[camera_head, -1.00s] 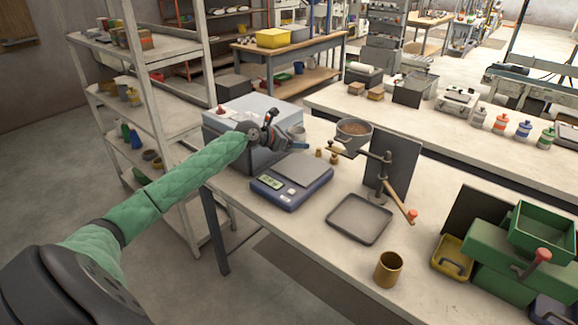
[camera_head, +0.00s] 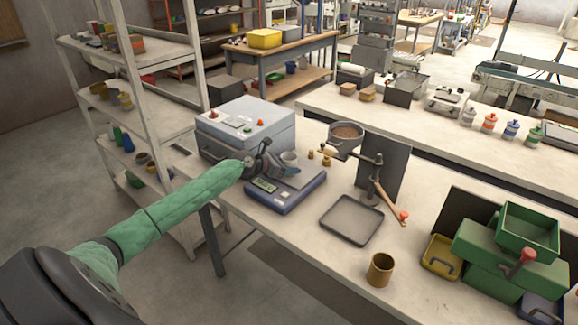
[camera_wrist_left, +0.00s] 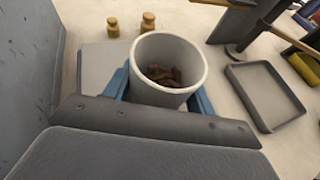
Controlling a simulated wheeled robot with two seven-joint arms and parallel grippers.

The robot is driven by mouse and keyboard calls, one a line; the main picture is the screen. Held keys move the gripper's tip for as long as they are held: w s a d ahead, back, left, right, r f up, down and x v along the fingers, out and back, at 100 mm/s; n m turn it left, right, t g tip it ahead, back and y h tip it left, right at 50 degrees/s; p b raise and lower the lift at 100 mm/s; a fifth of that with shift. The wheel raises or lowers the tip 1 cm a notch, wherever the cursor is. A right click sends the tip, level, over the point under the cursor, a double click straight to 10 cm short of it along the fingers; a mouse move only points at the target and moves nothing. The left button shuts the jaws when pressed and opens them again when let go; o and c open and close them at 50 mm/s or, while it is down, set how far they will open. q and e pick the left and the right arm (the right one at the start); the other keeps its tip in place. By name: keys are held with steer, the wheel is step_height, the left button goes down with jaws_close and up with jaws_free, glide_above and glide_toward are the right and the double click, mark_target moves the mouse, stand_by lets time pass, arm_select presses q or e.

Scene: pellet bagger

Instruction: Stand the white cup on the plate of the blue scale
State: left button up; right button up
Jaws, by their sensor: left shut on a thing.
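The white cup (camera_head: 289,158) is held by my left gripper (camera_head: 285,166) over the grey plate (camera_head: 312,173) of the blue scale (camera_head: 299,199). In the left wrist view the cup (camera_wrist_left: 166,92) looks upright and holds some brown pellets. The blue fingers of my left gripper (camera_wrist_left: 162,98) are shut on its two sides. Part of the scale's plate (camera_wrist_left: 97,66) shows beside and behind the cup. I cannot tell whether the cup's base touches the plate; the gripper hides it. My right gripper is not in view.
A grey box machine (camera_head: 245,128) stands close behind and left of the scale. Brass weights (camera_head: 326,160) stand beyond it. A hopper of pellets (camera_head: 346,136) on a stand and a dark tray (camera_head: 351,220) are to the right. A brown cup (camera_head: 380,270) stands at the front.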

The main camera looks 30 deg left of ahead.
arm_select(q)
steer(key=shift+f, duration=0.1)
steer(key=o, duration=1)
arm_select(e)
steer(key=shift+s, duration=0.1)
arm_select(q)
steer(key=shift+s, duration=0.1)
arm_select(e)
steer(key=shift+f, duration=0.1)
arm_select(q)
steer(key=shift+s+a, duration=0.2)
steer(key=shift+s, duration=0.1)
steer(key=b+v, duration=0.2)
steer(key=v, duration=0.7)
steer(key=shift+r, duration=0.25)
steer(key=shift+b+v, duration=0.45)
steer(key=shift+v, duration=0.6)
steer(key=shift+r, duration=0.1)
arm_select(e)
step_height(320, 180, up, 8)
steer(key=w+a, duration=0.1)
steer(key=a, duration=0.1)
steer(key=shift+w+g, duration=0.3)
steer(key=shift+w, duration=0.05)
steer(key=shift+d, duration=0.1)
